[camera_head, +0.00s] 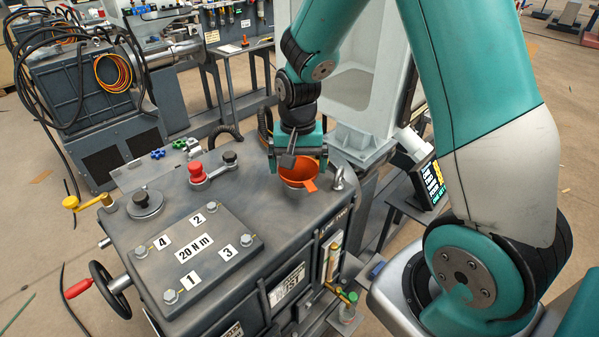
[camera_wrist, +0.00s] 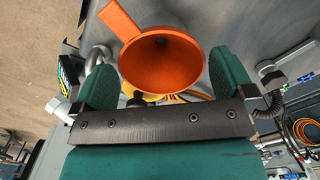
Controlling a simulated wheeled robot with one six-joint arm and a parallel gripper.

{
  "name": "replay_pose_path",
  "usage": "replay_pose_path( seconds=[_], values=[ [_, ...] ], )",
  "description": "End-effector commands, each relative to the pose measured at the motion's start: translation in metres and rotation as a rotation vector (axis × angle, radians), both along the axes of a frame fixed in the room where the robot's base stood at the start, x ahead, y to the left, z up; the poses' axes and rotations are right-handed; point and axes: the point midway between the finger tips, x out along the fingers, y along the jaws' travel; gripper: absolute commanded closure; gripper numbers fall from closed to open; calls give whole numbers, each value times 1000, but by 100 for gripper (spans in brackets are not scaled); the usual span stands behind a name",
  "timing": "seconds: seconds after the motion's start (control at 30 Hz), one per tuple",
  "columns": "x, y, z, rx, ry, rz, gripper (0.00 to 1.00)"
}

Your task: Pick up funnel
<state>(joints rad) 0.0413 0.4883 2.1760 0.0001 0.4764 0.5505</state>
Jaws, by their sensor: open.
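The orange funnel (camera_head: 299,174) stands on the grey machine top near its back right corner, with its wide mouth up and its flat tab handle pointing to the lower right. In the wrist view the funnel (camera_wrist: 160,62) sits between the two fingers, its handle toward the upper left. My gripper (camera_head: 297,158) is directly over the funnel and open. In the wrist view my gripper (camera_wrist: 160,80) has one green finger on each side of the funnel, with a visible gap at least on the left. The funnel's lower end is hidden.
A metal pipe fitting (camera_head: 338,179) stands close right of the funnel. A red knob (camera_head: 195,171) and a black knob (camera_head: 229,158) are to the left. A bolted plate (camera_head: 193,257) lies in front. A pale column (camera_head: 362,100) rises behind.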

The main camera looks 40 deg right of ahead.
Motion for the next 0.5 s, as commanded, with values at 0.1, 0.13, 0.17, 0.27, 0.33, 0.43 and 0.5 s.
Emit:
replay_pose_path(
  seconds=[0.1, 0.13, 0.17, 0.27, 0.33, 0.43, 0.5],
  values=[
    [-1, -2, -15, 0, 7, -1, 0],
    [0, -1, -20, 1, 7, 0, 0],
    [0, -1, -24, 0, 6, 0, 0],
    [0, -1, -33, 0, 4, 0, 0],
    [0, -1, -35, 0, 1, 0, 0],
    [1, -1, -36, 0, 0, 0, 0],
    [1, -1, -36, 0, 0, 0, 0]
  ],
)
